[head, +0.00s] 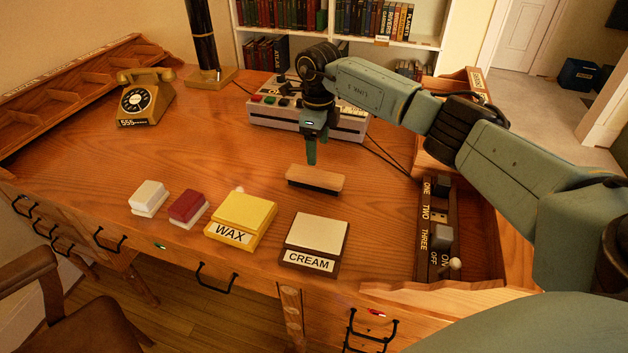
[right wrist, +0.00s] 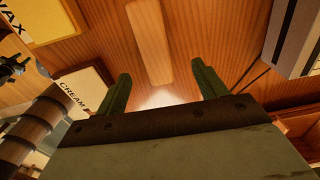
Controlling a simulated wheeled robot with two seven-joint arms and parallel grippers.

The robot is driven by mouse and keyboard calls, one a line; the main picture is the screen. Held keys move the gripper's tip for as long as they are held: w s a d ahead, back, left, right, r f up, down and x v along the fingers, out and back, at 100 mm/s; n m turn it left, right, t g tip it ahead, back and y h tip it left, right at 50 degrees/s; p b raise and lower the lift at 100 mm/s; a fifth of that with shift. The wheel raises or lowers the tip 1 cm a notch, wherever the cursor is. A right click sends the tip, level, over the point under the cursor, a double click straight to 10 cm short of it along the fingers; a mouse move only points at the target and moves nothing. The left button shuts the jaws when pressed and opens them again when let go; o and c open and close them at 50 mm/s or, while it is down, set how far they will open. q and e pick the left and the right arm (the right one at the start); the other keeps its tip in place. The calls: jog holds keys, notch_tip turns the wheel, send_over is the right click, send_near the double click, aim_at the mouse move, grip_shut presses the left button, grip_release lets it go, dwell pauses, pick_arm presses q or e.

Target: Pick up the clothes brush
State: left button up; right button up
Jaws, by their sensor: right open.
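The clothes brush (head: 316,179) lies on the wooden desk, a light wooden back over dark bristles, long side running left to right. In the right wrist view the brush (right wrist: 149,40) shows as a pale wooden bar beyond the fingertips, between their lines. My right gripper (head: 311,158) is above and just behind the brush in the head view, pointing down. In the right wrist view my right gripper (right wrist: 160,82) has its two green fingers wide apart with nothing between them. My left gripper is not in view.
A yellow WAX box (head: 241,216) and a CREAM box (head: 316,240) stand in front of the brush. A grey console (head: 345,124) is behind it. A switch panel (head: 437,225) is at right, a telephone (head: 146,97) at back left. The desk left of the brush is clear.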

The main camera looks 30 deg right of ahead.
aim_at(317, 174)
notch_tip(317, 174, down, 4)
jog(key=shift+a+f, duration=0.1)
jog(key=shift+f, duration=0.15)
jog(key=f, duration=0.1)
jog(key=f+b, duration=0.1)
jog(key=f, duration=0.2)
jog(key=shift+s+a+f, duration=0.15)
jog(key=shift+s+a, duration=0.1)
jog(key=shift+s, duration=0.1)
jog(key=shift+f, duration=0.4)
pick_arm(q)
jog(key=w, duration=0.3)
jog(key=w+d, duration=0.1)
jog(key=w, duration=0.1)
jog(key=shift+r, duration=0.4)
